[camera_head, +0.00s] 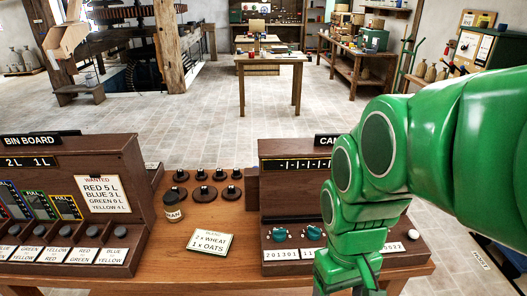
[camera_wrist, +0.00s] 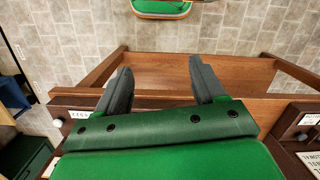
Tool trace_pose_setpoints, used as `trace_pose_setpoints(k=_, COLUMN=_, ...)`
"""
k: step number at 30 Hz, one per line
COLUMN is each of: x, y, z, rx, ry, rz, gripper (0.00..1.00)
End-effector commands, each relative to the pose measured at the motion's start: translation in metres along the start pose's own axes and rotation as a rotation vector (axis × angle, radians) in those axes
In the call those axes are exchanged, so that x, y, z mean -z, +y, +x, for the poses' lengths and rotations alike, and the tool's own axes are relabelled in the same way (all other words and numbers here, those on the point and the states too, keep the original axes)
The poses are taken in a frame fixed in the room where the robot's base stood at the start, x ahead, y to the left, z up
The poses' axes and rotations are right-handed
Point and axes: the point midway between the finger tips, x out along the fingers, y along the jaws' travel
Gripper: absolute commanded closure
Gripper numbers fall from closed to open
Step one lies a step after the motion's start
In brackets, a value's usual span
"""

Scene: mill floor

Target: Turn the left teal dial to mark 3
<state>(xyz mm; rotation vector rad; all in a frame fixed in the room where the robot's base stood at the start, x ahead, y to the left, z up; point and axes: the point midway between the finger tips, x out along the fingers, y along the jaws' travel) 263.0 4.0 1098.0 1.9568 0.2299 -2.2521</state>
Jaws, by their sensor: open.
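The left teal dial (camera_head: 279,235) sits on the sloped front of the brown console at the right of the bench, above a white number label. A second teal dial (camera_head: 314,233) is just to its right. The mark that each dial points to is too small to read. My green arm covers the console's middle. My gripper (camera_head: 347,288) is low in front of the console, right of both dials, with its tips not clear there. In the wrist view my gripper (camera_wrist: 160,84) has its two dark fingers wide apart, with nothing between them. Neither dial is discernible there.
The bin board (camera_head: 70,205) with its row of buttons stands at the left of the bench. A white knob (camera_head: 414,234) is at the console's right end. Open floor lies behind.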

Motion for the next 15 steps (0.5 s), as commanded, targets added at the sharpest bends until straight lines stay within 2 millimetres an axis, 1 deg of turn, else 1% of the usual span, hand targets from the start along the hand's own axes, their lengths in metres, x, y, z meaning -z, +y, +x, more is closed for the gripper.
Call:
trace_pose_setpoints(k=1, x=0.014, y=0.000, z=-0.001, rx=0.000, ry=0.001, rz=-0.059, gripper=0.30)
trace_pose_setpoints(k=5, x=0.046, y=0.002, z=-0.004, rx=-0.009, ry=0.014, rz=-0.214, gripper=0.30)
trace_pose_setpoints(k=9, x=0.082, y=0.003, z=-0.007, rx=-0.020, ry=0.032, rz=-0.377, gripper=0.30)
trace_pose_setpoints(k=14, x=0.122, y=0.003, z=-0.005, rx=-0.028, ry=0.044, rz=-0.558, gripper=0.30)
trace_pose_setpoints(k=15, x=0.133, y=0.003, z=-0.005, rx=-0.032, ry=0.048, rz=-0.602, gripper=0.30)
